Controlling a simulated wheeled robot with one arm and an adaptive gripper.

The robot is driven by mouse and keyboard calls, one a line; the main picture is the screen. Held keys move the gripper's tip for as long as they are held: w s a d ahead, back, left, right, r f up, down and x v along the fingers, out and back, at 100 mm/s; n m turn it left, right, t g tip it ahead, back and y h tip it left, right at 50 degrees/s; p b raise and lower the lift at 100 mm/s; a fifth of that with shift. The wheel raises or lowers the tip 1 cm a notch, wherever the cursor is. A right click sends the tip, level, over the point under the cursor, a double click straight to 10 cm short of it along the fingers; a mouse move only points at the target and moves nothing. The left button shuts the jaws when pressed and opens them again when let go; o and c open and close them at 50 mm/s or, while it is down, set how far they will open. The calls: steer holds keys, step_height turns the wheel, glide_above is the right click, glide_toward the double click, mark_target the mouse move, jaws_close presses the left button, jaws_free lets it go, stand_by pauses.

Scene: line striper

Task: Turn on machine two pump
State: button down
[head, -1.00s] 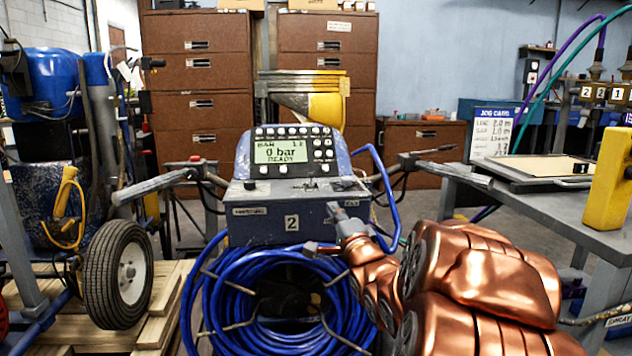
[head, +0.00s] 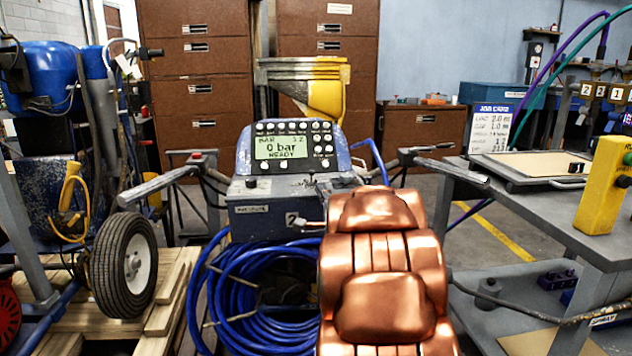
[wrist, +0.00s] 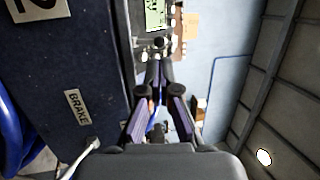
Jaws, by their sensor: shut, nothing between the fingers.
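Machine two's console (head: 257,184) stands in the middle of the head view, with a partly covered "2" plate on its front. Its screen (head: 281,147) reads "0 bar" and "READY", with rows of buttons above and beside it. In the wrist view the screen (wrist: 155,14) shows at the top edge and a small metal switch or knob (wrist: 159,43) sits below it. My gripper (wrist: 160,68) is shut and empty, its tips just short of that switch; I cannot tell if they touch. In the head view my copper arm hides the gripper and the console's lower right.
A "BRAKE" label (wrist: 77,107) and a lever (wrist: 84,155) are left of my gripper. A blue hose coil (head: 245,290) hangs under the console. Handlebars (head: 165,182) stick out on both sides. A grey bench (head: 560,225) with a yellow box (head: 604,185) stands at right.

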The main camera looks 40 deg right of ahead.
mark_target(313, 173)
steer(key=shift+b+x, duration=1)
steer(key=shift+x, duration=1.75)
steer(key=shift+r+p, duration=0.15)
steer(key=shift+p, duration=0.35)
steer(key=shift+r+p, duration=0.15)
steer(key=shift+p, duration=0.25)
